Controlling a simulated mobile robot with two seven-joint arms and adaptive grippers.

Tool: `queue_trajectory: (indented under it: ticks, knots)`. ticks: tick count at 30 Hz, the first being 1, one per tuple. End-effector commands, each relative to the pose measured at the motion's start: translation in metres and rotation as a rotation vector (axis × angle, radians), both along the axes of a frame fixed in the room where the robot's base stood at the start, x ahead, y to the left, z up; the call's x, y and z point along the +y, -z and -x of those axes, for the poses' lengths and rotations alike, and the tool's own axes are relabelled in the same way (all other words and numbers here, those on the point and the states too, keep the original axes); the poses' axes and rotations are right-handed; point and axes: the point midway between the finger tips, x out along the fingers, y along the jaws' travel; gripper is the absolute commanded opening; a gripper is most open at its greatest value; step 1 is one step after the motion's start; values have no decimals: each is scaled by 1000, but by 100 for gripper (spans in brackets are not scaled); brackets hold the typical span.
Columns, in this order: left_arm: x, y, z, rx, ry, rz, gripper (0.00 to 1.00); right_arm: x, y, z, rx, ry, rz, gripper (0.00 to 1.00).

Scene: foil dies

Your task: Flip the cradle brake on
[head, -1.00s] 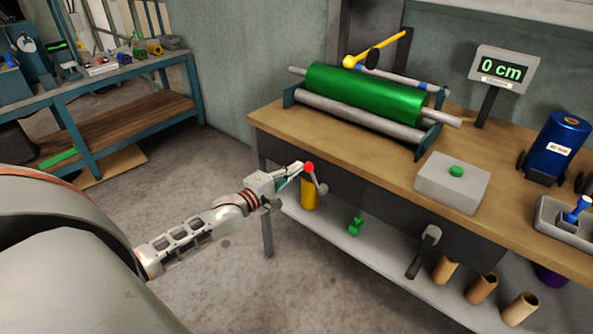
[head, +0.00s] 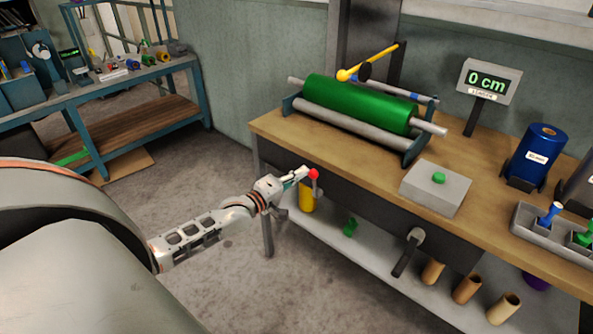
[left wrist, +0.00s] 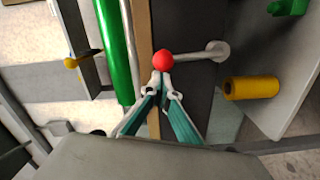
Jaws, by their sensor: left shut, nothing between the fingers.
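A lever with a red ball knob (head: 313,174) is on the front of the workbench, below the end of the cradle that holds the green roll (head: 357,105). It stands about upright, knob up. The knob also shows in the left wrist view (left wrist: 162,60), with the grey lever arm running to its pivot (left wrist: 216,50). My left gripper (head: 301,173) is shut and empty, its fingertips at the knob's left side in the head view. They look touching or nearly so. No label shows on the lever. My right gripper is out of view.
A yellow-handled arm (head: 372,62) rises behind the roll. A grey box with a green button (head: 438,178) and a 0 cm display (head: 488,82) are to the right. A yellow cylinder (head: 306,198) stands below the lever.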

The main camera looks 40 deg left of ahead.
Motion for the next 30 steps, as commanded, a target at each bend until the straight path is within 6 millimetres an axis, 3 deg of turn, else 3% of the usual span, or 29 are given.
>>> queue_trajectory:
  ticks: [1, 3, 15, 30]
  knots:
    - [-6, -12, -1, -9, -1, -40, 0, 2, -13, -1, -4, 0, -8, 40]
    - [-13, -13, 0, -13, -1, -107, 0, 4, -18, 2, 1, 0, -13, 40]
    - [-45, -9, 4, -34, 0, -441, 0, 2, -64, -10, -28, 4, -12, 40]
    - [-57, -3, 4, -39, 0, -492, 0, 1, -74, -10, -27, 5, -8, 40]
